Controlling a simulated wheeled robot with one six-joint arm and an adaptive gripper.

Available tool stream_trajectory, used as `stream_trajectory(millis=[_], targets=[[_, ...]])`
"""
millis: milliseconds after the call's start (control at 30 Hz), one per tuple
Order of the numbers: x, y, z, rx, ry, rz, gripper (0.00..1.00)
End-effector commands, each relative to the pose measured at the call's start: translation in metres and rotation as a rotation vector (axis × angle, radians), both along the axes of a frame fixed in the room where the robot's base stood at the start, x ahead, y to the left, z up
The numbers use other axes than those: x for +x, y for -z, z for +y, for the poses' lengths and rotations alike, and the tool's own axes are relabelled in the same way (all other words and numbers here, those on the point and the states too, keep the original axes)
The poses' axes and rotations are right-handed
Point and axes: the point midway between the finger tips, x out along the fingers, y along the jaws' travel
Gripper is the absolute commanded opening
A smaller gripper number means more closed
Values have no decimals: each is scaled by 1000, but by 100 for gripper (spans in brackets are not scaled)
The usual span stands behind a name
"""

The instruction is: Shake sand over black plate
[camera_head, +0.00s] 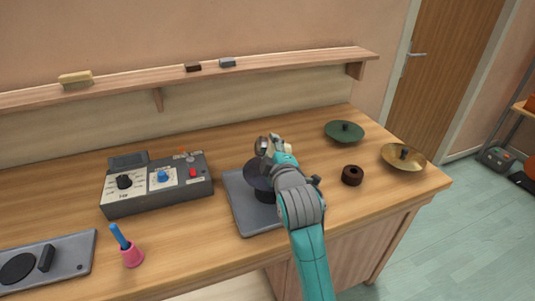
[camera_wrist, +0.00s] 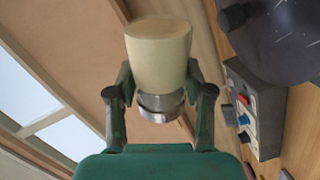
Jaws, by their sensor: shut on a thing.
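The black plate (camera_head: 253,174) is a dark round disc on a short post above a grey base (camera_head: 240,205). It also shows at the upper right of the wrist view (camera_wrist: 282,45), with a few faint pale marks that I cannot identify. My gripper (camera_head: 272,146) is above the plate's far right side, partly hiding it. In the wrist view, my gripper (camera_wrist: 160,88) is shut on a cream shaker (camera_wrist: 158,55) with a metal band (camera_wrist: 160,105). The shaker appears tipped onto its side, clear of the plate. No falling sand is visible.
A control box (camera_head: 158,185) with knobs stands left of the plate. A pink-based blue-handled tool (camera_head: 131,256) and a flat grey device (camera_head: 45,268) are front left. A dark ring (camera_head: 352,175), green dish (camera_head: 344,132) and brass dish (camera_head: 404,159) are right. A shelf (camera_head: 200,77) runs behind.

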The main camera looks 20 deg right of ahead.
Motion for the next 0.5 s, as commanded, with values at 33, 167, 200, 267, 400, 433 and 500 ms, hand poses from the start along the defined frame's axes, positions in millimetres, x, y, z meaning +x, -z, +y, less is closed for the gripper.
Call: stream_trajectory(millis=[33, 167, 200, 267, 400, 433, 500], targets=[[0, -1, 0, -18, -1, 3, 8], [-1, 0, -1, -76, -2, 16, 8], [-1, 2, -1, -103, -2, 21, 8], [-1, 5, -1, -154, -2, 30, 8], [-1, 14, 0, -322, -2, 61, 8], [-1, 16, 0, -361, -2, 69, 8], [0, 20, 1, -455, -2, 86, 8]])
